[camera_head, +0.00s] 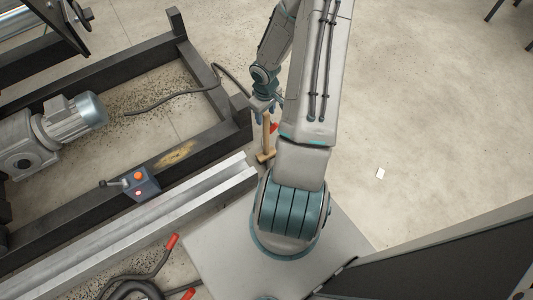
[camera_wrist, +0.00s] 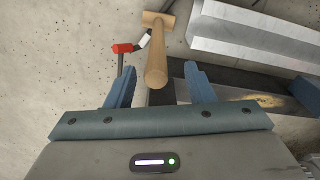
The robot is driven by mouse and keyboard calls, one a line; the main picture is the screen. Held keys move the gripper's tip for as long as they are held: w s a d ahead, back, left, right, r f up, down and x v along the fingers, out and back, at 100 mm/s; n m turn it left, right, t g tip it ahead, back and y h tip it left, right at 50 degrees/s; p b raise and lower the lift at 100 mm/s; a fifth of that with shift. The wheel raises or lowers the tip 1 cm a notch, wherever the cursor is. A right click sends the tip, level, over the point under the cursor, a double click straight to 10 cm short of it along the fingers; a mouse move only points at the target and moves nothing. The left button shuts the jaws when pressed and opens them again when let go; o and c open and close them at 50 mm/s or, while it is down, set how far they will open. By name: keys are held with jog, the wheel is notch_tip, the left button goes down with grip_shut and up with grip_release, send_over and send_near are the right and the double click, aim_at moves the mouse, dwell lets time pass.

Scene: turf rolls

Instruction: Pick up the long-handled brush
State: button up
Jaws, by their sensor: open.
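The long-handled brush has a pale wooden handle (camera_head: 267,134) and a wider wooden head (camera_head: 265,156), near the end of the metal channel. In the wrist view the handle's round end (camera_wrist: 156,76) points toward the camera, and the head (camera_wrist: 158,19) is farther off at the top. My gripper (camera_head: 264,114) is open at the upper end of the handle. In the wrist view its two blue fingers (camera_wrist: 158,84) stand on either side of the handle's end, with gaps visible on both sides. The brush's bristles cannot be made out.
A red-and-white item (camera_wrist: 131,46) is close to the handle. The silver metal channel (camera_head: 150,222) and a black frame (camera_head: 115,68) lie to the left, with a motor (camera_head: 72,115) and a control box (camera_head: 139,184). Red-handled cables (camera_head: 150,268) lie below. Concrete floor at right is mostly clear.

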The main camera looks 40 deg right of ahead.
aim_at(266, 120)
jog(key=f+b, duration=0.1)
jog(key=f, duration=0.1)
jog(key=f+b, duration=0.2)
jog(key=f, duration=0.1)
jog(key=shift+w+d+f, duration=0.1)
jog(key=shift+d, duration=0.1)
jog(key=shift+c, duration=0.2)
grip_shut()
